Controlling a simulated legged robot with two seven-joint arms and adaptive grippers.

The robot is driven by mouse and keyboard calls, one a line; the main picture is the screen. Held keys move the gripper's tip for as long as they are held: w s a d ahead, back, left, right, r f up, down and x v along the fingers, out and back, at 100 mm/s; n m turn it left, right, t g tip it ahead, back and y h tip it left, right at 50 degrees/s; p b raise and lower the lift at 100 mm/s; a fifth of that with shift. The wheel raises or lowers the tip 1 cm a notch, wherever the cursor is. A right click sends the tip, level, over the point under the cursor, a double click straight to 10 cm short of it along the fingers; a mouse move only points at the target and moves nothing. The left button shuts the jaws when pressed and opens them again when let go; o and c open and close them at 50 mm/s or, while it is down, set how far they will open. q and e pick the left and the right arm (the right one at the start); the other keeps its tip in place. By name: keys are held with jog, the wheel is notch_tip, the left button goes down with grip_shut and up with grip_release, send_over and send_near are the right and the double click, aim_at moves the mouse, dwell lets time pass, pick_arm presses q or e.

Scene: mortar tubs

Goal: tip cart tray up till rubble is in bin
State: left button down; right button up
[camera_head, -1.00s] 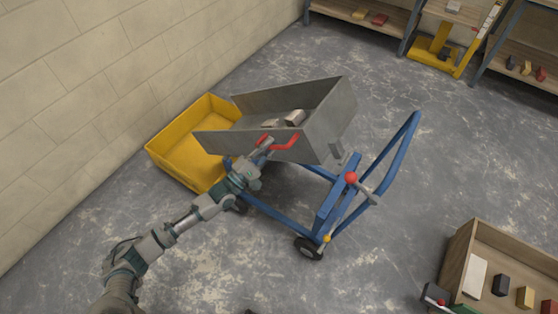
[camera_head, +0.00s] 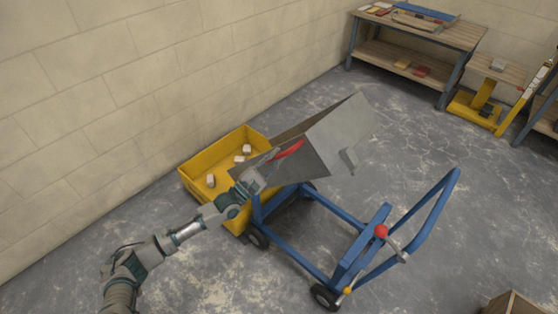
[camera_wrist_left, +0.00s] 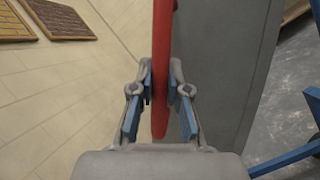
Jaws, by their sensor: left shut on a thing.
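The grey cart tray (camera_head: 340,135) is tipped steeply toward the yellow bin (camera_head: 195,185), its raised end up at the right. Its red handle (camera_head: 289,151) is on the near side. My left gripper (camera_head: 256,180) is shut on this handle; the left wrist view shows the red bar (camera_wrist_left: 161,70) between the two fingers (camera_wrist_left: 160,95). Several pale rubble pieces (camera_head: 211,181) lie in the bin. The tray's inside is mostly hidden, so I cannot tell whether rubble is left in it. The blue cart frame (camera_head: 318,220) stands on its wheels beside the bin. My right gripper is not in view.
A red-knobbed lever (camera_head: 381,231) sits on the cart near its blue push bar (camera_head: 430,215). A block wall (camera_head: 110,90) runs behind the bin. A workbench (camera_head: 415,55) stands at the back right.

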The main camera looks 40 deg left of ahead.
pick_arm(q)
jog(key=shift+f, duration=0.1)
jog(key=c, duration=1.1)
grip_release()
jog(key=shift+c, duration=0.2)
jog(key=shift+s+f, duration=0.15)
jog(key=shift+s, duration=0.05)
jog(key=v, duration=1.1)
jog(key=shift+s, duration=0.2)
jog(key=shift+f, duration=0.15)
